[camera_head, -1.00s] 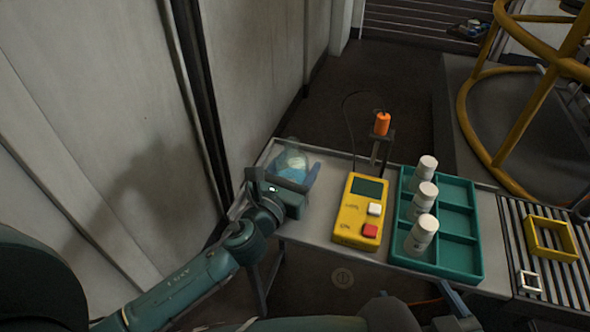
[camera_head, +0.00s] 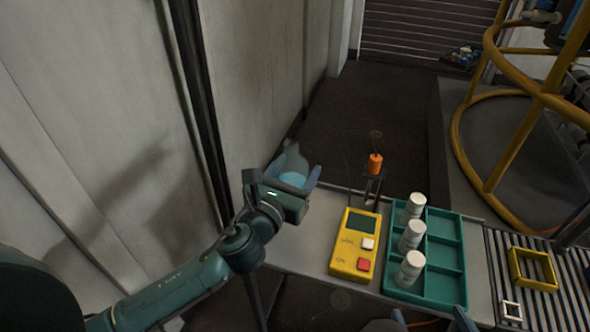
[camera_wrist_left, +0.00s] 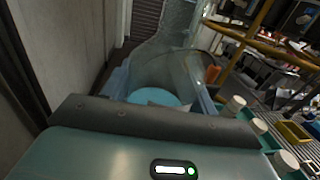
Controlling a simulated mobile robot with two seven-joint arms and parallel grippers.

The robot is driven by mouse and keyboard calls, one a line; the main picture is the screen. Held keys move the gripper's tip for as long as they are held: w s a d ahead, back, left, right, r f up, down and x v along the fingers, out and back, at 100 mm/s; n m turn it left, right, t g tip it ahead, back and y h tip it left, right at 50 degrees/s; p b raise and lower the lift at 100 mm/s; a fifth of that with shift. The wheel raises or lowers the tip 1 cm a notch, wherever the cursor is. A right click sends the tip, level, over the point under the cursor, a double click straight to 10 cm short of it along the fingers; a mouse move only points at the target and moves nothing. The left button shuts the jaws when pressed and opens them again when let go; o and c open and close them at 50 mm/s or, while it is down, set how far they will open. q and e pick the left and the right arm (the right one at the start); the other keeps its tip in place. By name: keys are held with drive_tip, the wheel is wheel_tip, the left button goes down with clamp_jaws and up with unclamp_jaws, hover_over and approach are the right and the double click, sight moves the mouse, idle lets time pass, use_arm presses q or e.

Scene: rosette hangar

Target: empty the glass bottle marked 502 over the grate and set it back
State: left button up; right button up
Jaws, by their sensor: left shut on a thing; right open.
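A clear glass bottle (camera_head: 291,161) with pale blue liquid is between the fingers of my left gripper (camera_head: 293,178), at the left end of the bench. The gripper is shut on it. The left wrist view shows the bottle (camera_wrist_left: 178,65) close up, with its neck toward the top; I cannot read a 502 mark. A slatted grate (camera_head: 570,299) is at the right end of the bench, well apart from the bottle. Part of my right gripper (camera_head: 463,318) shows at the bottom edge, open; the rest is out of frame.
A yellow box (camera_head: 345,262) with buttons and an orange-handled tool (camera_head: 375,164) stand mid-bench. A teal tray (camera_head: 449,292) holds three white-capped bottles (camera_head: 411,236). A yellow frame (camera_head: 514,270) and a small white frame (camera_head: 512,311) lie on the slats. A wall is close left.

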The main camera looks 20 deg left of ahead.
use_arm(q)
drive_tip(key=shift+r+p, duration=1.3)
drive_tip(key=shift+r, duration=0.05)
